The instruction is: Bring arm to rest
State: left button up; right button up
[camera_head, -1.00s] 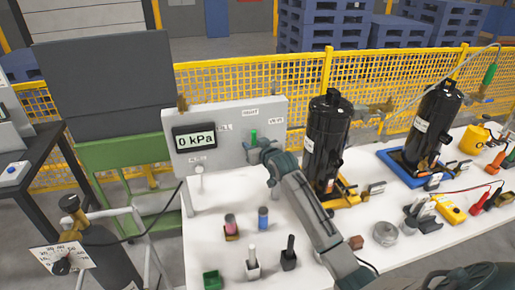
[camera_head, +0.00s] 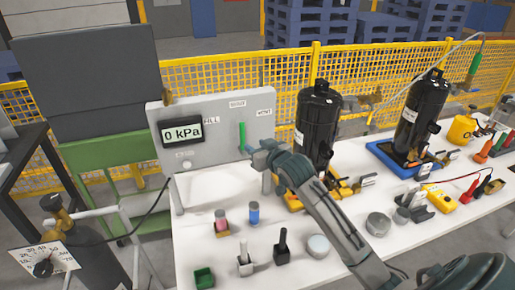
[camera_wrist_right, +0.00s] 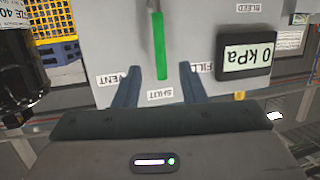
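My right gripper (camera_head: 262,154) is in front of the grey gauge panel (camera_head: 210,164), just right of its green lever (camera_head: 242,137) in the head view. In the right wrist view the two fingers of the gripper (camera_wrist_right: 158,68) stand apart with nothing held. The green lever (camera_wrist_right: 160,45) shows between and beyond the fingertips, pointing at the SHUT label (camera_wrist_right: 154,94). The panel's display (camera_head: 182,131) reads 0 kPa. My right arm reaches across the table from the lower right. My left gripper is in neither view.
Two black compressors (camera_head: 317,127) (camera_head: 419,112) stand behind and right of my arm on the white table (camera_head: 215,262). Small pots, tools and a round metal piece (camera_head: 318,246) lie near the arm. A gas cylinder (camera_head: 85,252) stands at the left.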

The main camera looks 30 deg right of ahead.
jog(key=s+a+f+g, duration=0.3)
jog(key=s+f, duration=0.5)
jog(key=s+a+f+g, duration=0.3)
jog(key=s+f, duration=0.5)
jog(key=s+a+f+n+g, duration=0.1)
jog(key=s+a+f+g, duration=0.15)
jog(key=s, duration=0.85)
jog(key=s+a+f+g, duration=0.1)
jog(key=s+f+g, duration=0.3)
jog(key=s, duration=0.8)
notch_tip(320, 180, down, 32)
jog(key=d+b, duration=0.1)
jog(key=d, duration=0.2)
jog(key=s+f+g+b, duration=0.1)
jog(key=s+f, duration=1.7)
jog(key=f, duration=0.1)
jog(key=shift+d+f+g, duration=0.35)
